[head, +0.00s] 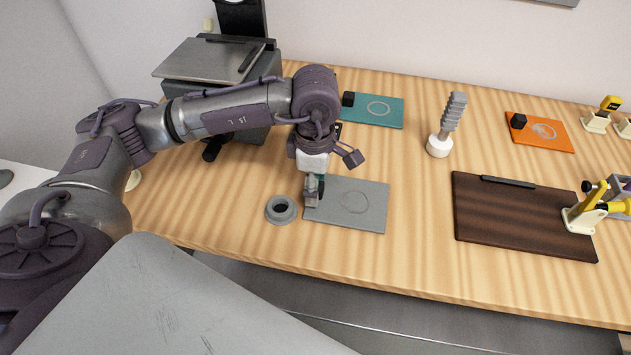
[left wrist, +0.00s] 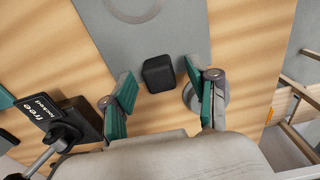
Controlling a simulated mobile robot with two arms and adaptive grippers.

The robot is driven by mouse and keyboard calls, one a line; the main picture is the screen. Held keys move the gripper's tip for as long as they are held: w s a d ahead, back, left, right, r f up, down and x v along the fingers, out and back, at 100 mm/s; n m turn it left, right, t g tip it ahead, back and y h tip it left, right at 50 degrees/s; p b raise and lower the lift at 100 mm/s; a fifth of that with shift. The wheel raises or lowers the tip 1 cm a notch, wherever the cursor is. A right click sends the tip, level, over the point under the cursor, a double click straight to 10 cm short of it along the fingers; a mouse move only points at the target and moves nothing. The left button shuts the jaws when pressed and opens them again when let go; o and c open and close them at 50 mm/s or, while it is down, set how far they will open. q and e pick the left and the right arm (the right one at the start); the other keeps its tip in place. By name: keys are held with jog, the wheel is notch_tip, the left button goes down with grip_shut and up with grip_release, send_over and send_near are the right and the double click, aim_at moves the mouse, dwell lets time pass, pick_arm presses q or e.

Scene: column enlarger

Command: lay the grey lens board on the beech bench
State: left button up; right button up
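The grey lens board (head: 360,212) lies flat on the beech bench (head: 250,238), with a faint circle on its face. In the left wrist view the board (left wrist: 225,40) carries a black block-shaped grip (left wrist: 160,73) near its close edge. My left gripper (head: 313,190) is over the board's left end. In the left wrist view its green-padded fingers (left wrist: 160,90) are apart, one on each side of the black grip, with gaps showing on both sides. In the head view the gripper hides the black grip. My right gripper does not show.
A grey ring (head: 281,209) stands just left of the board. A teal board (head: 375,110) and an orange board (head: 545,135) lie farther back. A white-based brush-like tool (head: 440,142) stands mid-bench. A dark board (head: 515,218) with yellow-handled clamps (head: 583,212) is at right.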

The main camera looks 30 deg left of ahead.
pick_arm(q)
jog(key=shift+r, duration=0.15)
dwell(0.5)
jog(key=shift+r+p, duration=0.3)
jog(key=shift+r, duration=0.05)
jog(key=shift+r+p, duration=1.8)
jog(key=shift+r, duration=1.75)
jog(key=shift+r, duration=0.1)
notch_tip(320, 180, up, 12)
jog(key=shift+s+f, duration=0.15)
jog(key=shift+f, duration=0.05)
